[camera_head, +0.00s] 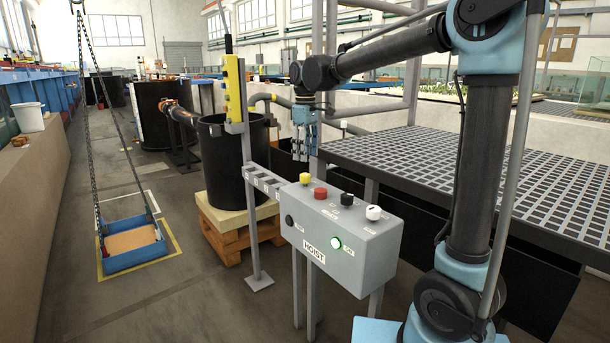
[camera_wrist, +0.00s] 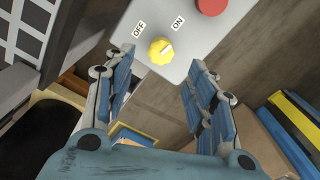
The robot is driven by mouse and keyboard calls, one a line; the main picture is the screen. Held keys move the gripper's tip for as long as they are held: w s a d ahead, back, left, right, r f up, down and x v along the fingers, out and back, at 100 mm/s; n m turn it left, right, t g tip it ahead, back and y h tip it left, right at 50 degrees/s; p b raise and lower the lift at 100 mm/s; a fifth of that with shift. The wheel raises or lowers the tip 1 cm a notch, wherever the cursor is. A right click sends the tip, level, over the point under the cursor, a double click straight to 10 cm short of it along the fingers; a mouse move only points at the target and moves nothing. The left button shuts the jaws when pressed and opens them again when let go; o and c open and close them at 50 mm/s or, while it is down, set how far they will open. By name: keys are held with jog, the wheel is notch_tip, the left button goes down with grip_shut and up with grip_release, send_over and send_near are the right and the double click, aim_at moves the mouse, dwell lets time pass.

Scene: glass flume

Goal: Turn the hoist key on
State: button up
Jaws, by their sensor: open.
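The hoist key is a yellow round knob (camera_head: 305,179) on top of the grey HOIST box (camera_head: 375,246), at its left end. In the wrist view the yellow knob (camera_wrist: 160,51) sits between the OFF and ON labels, and its pale mark points to the ON side. A green lamp (camera_head: 336,243) glows on the box front. My gripper (camera_head: 303,150) points down above and behind the knob. In the wrist view my gripper (camera_wrist: 155,85) is open and empty, with blue-padded fingers spread to either side, apart from the knob.
A red button (camera_head: 320,193), a black knob (camera_head: 347,199) and a white knob (camera_head: 373,212) stand beside the key. A yellow pendant (camera_head: 235,90) on a grey post is left of the box. A metal grating (camera_head: 500,180) lies to the right. A blue tray (camera_head: 134,258) hangs on chains.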

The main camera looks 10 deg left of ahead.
aim_at(306, 174)
notch_tip(306, 174, down, 8)
dwell(0.4)
jog(key=c, duration=1.1)
